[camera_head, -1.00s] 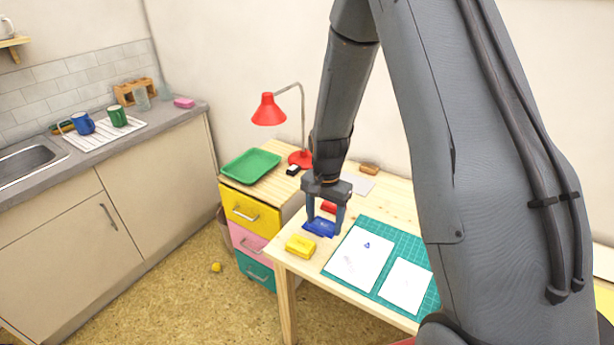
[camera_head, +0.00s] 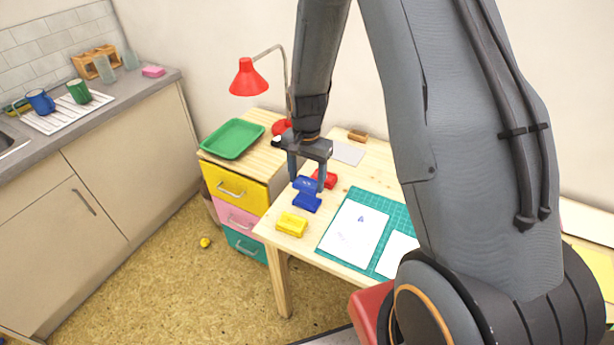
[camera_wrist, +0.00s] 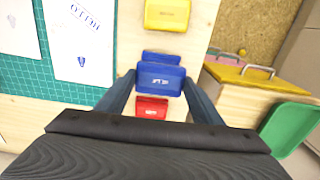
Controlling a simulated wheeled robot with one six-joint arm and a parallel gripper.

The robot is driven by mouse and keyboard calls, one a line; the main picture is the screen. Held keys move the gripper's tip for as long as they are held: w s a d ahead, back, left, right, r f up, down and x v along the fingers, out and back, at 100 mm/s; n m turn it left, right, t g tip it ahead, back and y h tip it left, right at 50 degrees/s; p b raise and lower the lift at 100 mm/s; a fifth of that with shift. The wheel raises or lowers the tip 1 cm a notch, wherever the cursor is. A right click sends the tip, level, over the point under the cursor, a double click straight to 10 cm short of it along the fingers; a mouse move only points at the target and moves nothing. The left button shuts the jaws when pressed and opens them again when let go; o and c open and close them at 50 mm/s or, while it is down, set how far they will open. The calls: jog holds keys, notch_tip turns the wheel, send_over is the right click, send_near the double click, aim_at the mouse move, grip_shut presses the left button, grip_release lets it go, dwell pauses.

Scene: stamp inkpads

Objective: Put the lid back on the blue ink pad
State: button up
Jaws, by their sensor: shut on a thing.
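My gripper (camera_head: 306,185) is shut on the blue lid (camera_head: 305,183), with one finger on each short side. The lid, a blue rectangle with pale marks on top, also shows between the fingers in the wrist view (camera_wrist: 160,77). The blue ink pad (camera_head: 307,204) lies on the wooden table, just in front of the lid in the head view. In the wrist view the pad (camera_wrist: 161,57) shows just beyond the lid, which partly covers it. The lid looks raised above the table; the exact height is hard to tell.
A red ink pad (camera_head: 325,179) sits close behind the lid, and a yellow one (camera_head: 292,225) nearer the table's front left corner. Right of them is a green cutting mat (camera_head: 335,238) with white papers (camera_head: 357,232). A drawer unit (camera_head: 235,190) with a green tray (camera_head: 232,139) stands left.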

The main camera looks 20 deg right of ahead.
aim_at(307, 200)
jog(key=shift+f+b, duration=1.15)
jog(key=shift+f, duration=1.3)
jog(key=shift+f, duration=0.6)
dwell(1.4)
jog(key=o, duration=1.5)
jog(key=shift+r, duration=0.1)
jog(key=shift+r+p, duration=2.5)
jog(key=shift+r, duration=0.9)
grip_shut()
